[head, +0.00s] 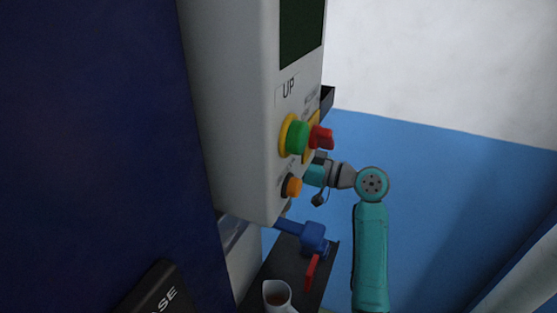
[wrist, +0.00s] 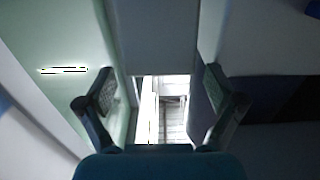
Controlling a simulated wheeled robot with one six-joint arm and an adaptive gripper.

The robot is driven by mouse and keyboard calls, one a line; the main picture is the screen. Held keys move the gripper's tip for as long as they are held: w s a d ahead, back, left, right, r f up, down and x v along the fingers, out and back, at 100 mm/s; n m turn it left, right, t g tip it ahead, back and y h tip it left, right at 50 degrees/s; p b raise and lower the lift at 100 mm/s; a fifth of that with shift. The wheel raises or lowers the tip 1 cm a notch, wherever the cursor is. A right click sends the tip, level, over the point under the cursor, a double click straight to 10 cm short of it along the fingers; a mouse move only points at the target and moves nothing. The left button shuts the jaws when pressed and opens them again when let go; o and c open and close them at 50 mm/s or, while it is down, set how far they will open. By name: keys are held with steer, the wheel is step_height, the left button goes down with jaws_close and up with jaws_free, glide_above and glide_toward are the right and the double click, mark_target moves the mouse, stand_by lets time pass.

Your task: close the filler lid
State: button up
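I cannot clearly make out a filler lid in either view. My gripper (wrist: 160,97) is open in the wrist view, its two dark fingers wide apart with nothing between them. Beyond the fingers are a pale green surface (wrist: 50,50) on the left, a grey panel (wrist: 150,35) in the middle and a bright gap below that panel. In the head view my teal arm rises at the right and bends left. Its end goes behind the grey control box (head: 240,110), which hides the fingers.
The control box carries a green button (head: 297,138), a red knob (head: 321,138) and an orange button (head: 293,186). Below are a blue valve (head: 313,237) with a red handle (head: 311,272), a white cup-like vessel (head: 277,294) and a black lettered case (head: 155,290). A dark blue panel (head: 95,120) fills the left.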

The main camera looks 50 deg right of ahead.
steer(key=c, duration=1.2)
steer(key=shift+c, duration=0.2)
